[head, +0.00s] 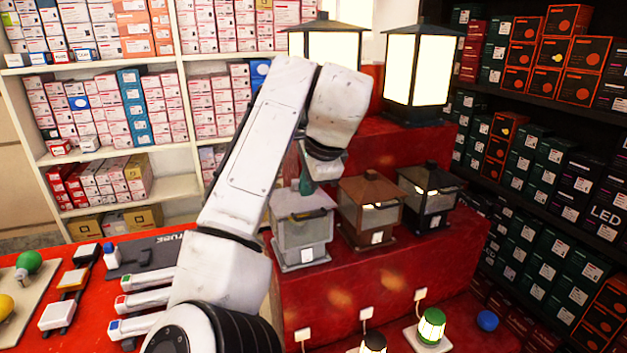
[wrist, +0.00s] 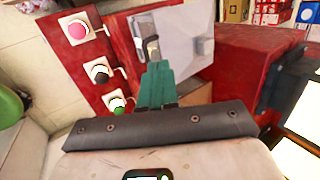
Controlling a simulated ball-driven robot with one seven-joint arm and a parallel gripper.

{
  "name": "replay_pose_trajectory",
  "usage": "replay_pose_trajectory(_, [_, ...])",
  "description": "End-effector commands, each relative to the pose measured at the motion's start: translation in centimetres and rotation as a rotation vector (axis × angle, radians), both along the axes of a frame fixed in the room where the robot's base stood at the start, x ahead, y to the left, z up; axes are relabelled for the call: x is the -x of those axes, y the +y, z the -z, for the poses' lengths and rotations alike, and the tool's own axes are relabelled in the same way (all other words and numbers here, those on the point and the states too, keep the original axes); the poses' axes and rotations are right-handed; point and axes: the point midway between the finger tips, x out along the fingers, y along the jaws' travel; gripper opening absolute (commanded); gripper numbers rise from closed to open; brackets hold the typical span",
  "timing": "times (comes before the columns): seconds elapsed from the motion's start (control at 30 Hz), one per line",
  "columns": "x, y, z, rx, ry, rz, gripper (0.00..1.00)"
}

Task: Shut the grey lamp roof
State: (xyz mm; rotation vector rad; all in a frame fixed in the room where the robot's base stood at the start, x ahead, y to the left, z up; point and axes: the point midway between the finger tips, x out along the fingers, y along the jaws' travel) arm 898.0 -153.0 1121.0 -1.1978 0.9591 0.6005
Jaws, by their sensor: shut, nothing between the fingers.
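The grey lamp (head: 301,238) stands on the red stepped stand, at the left end of a row of three small lamps. My gripper (head: 306,188), with green fingers, is shut and empty, pointing down at the roof. My arm hides part of the area behind the lamp.
A brown lamp (head: 370,208) and a black lamp (head: 428,195) stand close to its right. Larger lit lanterns (head: 417,72) are on the step above. A red table (head: 165,252) with switches is at left.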

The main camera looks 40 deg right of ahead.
Motion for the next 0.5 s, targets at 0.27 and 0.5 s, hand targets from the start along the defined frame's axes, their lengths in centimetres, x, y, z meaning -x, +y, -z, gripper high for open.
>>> replay_pose_trajectory(0.27, [-0.7,-1.6,-6.1,-0.064,0.313,-0.003,0.0])
replay_pose_trajectory(0.5, [-0.5,-2.2,-7.7,-0.071,0.426,0.001,0.0])
